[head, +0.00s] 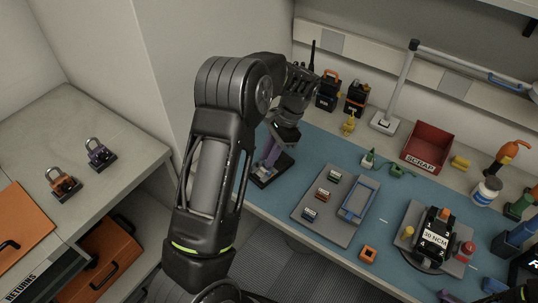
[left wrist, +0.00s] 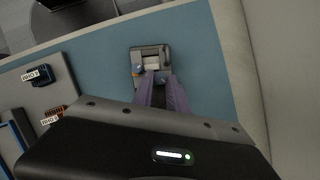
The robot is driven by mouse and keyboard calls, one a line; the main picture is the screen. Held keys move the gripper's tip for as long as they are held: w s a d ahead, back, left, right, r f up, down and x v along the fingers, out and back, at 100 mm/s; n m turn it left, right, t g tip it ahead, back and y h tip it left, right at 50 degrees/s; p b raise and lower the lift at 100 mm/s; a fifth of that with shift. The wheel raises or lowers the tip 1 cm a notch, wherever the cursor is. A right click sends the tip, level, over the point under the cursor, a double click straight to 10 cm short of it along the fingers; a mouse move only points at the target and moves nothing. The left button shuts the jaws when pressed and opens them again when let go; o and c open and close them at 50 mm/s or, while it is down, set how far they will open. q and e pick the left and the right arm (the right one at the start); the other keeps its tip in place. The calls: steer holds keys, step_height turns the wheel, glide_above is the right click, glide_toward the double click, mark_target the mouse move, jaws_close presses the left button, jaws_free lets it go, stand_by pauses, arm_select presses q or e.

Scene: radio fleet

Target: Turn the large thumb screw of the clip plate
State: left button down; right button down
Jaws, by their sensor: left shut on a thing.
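The clip plate (left wrist: 151,52) is a small grey and black fixture on the blue mat, near its left end. In the head view the clip plate (head: 284,168) is partly covered by my left gripper. My left gripper (head: 266,165) points down at it with purple fingers. In the left wrist view the fingertips of the left gripper (left wrist: 156,74) are close together over the near side of the plate, shut on the large thumb screw. The screw itself is mostly hidden between the fingers, so its angle cannot be told.
A grey tray (head: 304,219) with several small modules and a blue bin (head: 374,195) lies right of the plate. Further right stands a black 30 NCM device (head: 433,241). A red scrap bin (head: 430,140) and radios (head: 328,94) stand behind. Padlocks (head: 62,184) sit on the left counter.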

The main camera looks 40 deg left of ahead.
arm_select(q)
steer(key=shift+m+y, duration=0.3)
steer(key=shift+m, duration=0.6)
steer(key=c, duration=1.6)
jaws_free()
steer(key=v, duration=0.8)
steer(key=shift+s, duration=0.15)
